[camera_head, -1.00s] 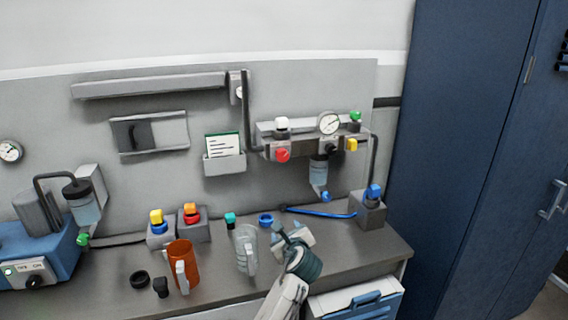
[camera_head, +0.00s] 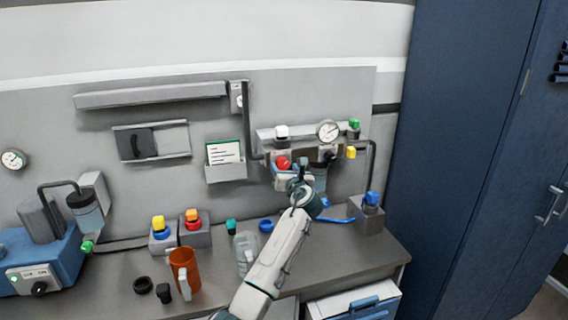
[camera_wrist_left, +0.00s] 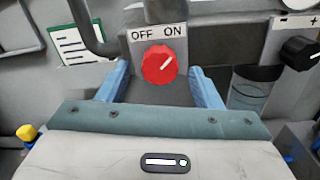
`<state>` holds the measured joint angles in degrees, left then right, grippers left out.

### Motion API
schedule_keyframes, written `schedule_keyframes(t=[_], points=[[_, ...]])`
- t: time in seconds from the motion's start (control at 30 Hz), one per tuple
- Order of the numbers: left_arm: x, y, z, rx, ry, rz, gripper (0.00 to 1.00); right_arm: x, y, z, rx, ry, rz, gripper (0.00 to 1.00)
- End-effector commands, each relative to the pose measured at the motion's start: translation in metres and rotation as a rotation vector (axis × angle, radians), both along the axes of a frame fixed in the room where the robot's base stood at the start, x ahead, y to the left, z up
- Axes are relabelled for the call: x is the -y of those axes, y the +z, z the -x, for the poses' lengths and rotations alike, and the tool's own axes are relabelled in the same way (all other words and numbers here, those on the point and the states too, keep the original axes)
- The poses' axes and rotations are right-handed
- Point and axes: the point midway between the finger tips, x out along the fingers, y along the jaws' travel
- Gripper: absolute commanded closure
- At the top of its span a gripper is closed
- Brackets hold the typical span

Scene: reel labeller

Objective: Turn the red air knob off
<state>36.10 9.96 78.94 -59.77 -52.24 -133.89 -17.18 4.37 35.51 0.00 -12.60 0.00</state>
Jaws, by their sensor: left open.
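The red air knob (camera_head: 283,162) sits on the grey unit on the back panel. In the left wrist view the red knob (camera_wrist_left: 159,64) is below a label reading OFF on the left and ON on the right. Its white mark points up and to the right, toward ON. My left gripper (camera_head: 288,172) is raised in front of the knob. In the left wrist view its blue fingers (camera_wrist_left: 160,88) are open, one on each side of the knob's block, with nothing between them gripped. My right gripper is not in view.
A black knob (camera_wrist_left: 301,50) with minus and plus marks and a clear bowl (camera_wrist_left: 250,90) are to the right of the red knob. A gauge (camera_head: 328,131) is above. An orange jug (camera_head: 184,270) and a clear jug (camera_head: 245,250) stand on the bench below.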

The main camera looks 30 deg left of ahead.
Motion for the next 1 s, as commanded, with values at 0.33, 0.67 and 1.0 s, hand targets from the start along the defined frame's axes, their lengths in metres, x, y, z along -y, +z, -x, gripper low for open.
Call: schedule_keyframes(t=[0.33, 0.67, 1.0], points=[[-0.0142, -0.0004, -0.0119, 0.001, -0.001, 0.001, 0.41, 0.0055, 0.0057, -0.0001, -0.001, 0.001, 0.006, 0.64], [-0.0137, -0.0005, -0.0117, 0.001, -0.001, 0.001, 0.74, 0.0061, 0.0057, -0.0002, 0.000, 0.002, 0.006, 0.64], [-0.0135, -0.0010, -0.0118, 0.020, -0.001, 0.017, 0.85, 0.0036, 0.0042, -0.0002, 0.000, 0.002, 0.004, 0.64]])
